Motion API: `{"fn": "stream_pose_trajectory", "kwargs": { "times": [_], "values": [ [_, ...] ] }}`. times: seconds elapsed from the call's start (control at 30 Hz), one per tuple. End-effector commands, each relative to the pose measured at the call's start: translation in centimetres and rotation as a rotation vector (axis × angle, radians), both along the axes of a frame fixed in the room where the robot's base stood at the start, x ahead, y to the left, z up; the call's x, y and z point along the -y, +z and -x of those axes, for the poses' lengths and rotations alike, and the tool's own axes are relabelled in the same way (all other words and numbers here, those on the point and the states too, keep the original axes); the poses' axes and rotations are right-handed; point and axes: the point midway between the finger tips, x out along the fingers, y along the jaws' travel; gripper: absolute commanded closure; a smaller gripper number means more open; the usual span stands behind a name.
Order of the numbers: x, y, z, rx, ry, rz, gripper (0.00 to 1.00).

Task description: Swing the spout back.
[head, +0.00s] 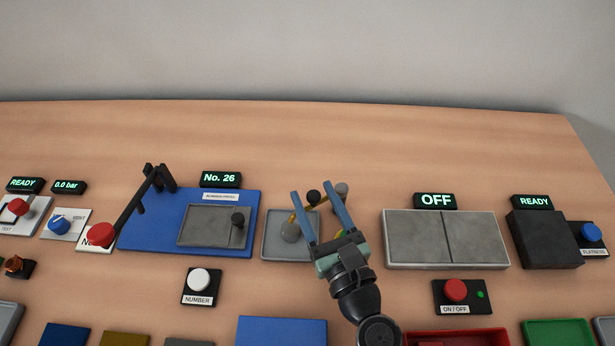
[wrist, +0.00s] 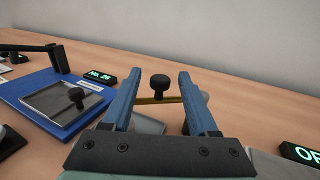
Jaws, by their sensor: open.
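The spout (head: 299,214) is a thin brass-coloured bar with a black knob (head: 313,197), above a grey tray (head: 273,248). A grey ball (head: 291,232) shows near the bar's front end, and a grey post (head: 341,190) stands behind on the right. My gripper (head: 311,190) is open, its two blue fingers pointing away from me. In the wrist view the knob (wrist: 159,82) stands upright between the fingers, with a gap on each side. The brass bar (wrist: 155,100) runs across below it, and the fingers hide parts of it. Contact cannot be told.
Left is a blue press base (head: 140,232) with a raised black lever (head: 130,208) ending in a red knob. Right are a grey two-part plate (head: 415,238) with an OFF display (head: 435,201) and a dark block (head: 540,240). The table behind is clear.

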Motion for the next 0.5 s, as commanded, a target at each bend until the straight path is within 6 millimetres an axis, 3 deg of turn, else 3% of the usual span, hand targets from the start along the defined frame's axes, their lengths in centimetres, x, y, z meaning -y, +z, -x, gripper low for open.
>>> {"fn": "stream_pose_trajectory", "kwargs": {
  "times": [0.2,0.5],
  "values": [
    [-1.2,0.0,-3.0,0.001,0.001,0.000,0.41],
    [-1.6,0.0,-3.8,-0.001,0.000,0.000,0.41]
  ]
}}
